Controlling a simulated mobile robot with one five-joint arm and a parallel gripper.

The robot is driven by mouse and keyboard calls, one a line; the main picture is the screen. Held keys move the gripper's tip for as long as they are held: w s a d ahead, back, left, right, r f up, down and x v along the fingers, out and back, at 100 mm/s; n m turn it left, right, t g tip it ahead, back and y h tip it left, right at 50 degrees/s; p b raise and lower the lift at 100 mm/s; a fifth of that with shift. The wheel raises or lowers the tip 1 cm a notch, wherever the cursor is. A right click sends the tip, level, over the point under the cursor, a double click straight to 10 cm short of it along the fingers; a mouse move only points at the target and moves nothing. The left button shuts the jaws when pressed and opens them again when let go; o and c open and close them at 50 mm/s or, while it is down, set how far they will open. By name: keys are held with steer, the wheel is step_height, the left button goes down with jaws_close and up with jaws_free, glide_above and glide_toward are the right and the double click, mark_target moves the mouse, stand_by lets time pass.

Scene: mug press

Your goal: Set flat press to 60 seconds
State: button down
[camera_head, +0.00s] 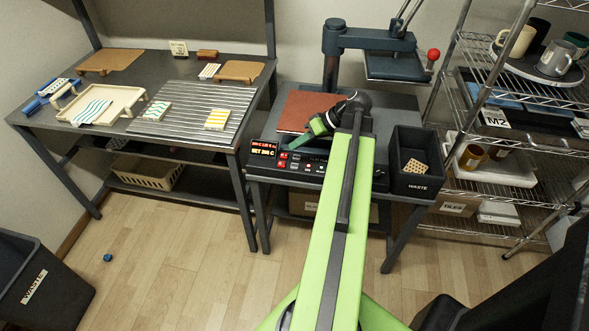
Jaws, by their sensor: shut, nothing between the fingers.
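The flat press stands on a dark table. Its control panel (300,164) runs along the front, with a lit red display (263,149) at the left end. The display's lower line seems to read SET 200 C; its upper line is too small to read surely. Red and dark buttons (283,160) sit right of the display. The reddish-brown pad (300,108) lies exposed, and the upper plate (393,67) is swung to the right, raised. My gripper (288,144) is shut and empty, its teal fingers over the panel's upper edge, just above the buttons. My arm hides the panel's right part.
A wire shelf (480,125) with mugs is farther right. A workbench with a ribbed rack (184,119) and tiles is at the left. Wooden floor between is mostly clear.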

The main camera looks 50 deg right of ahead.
mark_target(298, 166)
step_height(298, 166, down, 6)
steer(key=b, duration=0.5)
stand_by(1.6)
steer(key=shift+f+b, duration=0.4)
steer(key=shift+f, duration=0.05)
steer(key=shift+f+b, duration=0.45)
stand_by(0.5)
steer(key=shift+r+p, duration=0.9)
